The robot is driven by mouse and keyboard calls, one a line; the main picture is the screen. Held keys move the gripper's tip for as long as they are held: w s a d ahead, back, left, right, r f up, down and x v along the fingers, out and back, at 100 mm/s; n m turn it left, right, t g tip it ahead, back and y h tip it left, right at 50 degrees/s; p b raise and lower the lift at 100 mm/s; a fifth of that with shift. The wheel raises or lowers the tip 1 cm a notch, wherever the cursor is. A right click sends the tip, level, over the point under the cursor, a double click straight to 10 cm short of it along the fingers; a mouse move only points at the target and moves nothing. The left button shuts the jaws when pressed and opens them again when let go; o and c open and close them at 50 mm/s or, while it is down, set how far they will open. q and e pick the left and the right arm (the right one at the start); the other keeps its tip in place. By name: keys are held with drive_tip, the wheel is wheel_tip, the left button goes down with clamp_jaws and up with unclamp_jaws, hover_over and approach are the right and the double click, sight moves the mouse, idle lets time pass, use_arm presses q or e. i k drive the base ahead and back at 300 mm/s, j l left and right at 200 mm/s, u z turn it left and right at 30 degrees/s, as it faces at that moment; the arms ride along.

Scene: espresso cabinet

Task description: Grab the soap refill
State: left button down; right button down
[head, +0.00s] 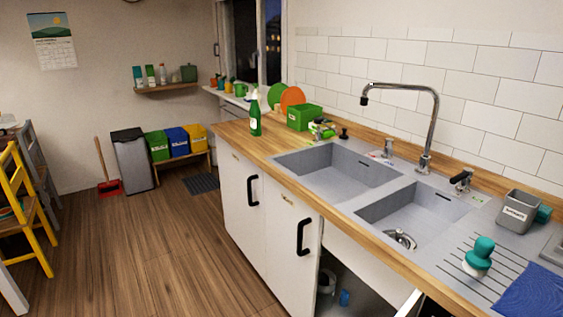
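No thing in view can be told for sure as the soap refill. A green bottle with a white top (255,115) stands upright on the wooden counter, left of the sink. Several small bottles (150,75) stand on the wall shelf, too small to read. In the open cabinet under the sink I see a blue item (344,298) and a pale, rounded item (326,284), both partly in shadow. Neither of my grippers is in view.
The counter holds a double steel sink (335,170), a tall tap (430,110), a teal-topped brush (479,256), a grey caddy (520,210) and a blue cloth (530,292). White cabinet doors (268,220) have black handles.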

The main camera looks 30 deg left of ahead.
sight(255, 111)
drive_tip(key=j+z, duration=0.2)
drive_tip(key=j, duration=1.95)
drive_tip(key=k, duration=0.1)
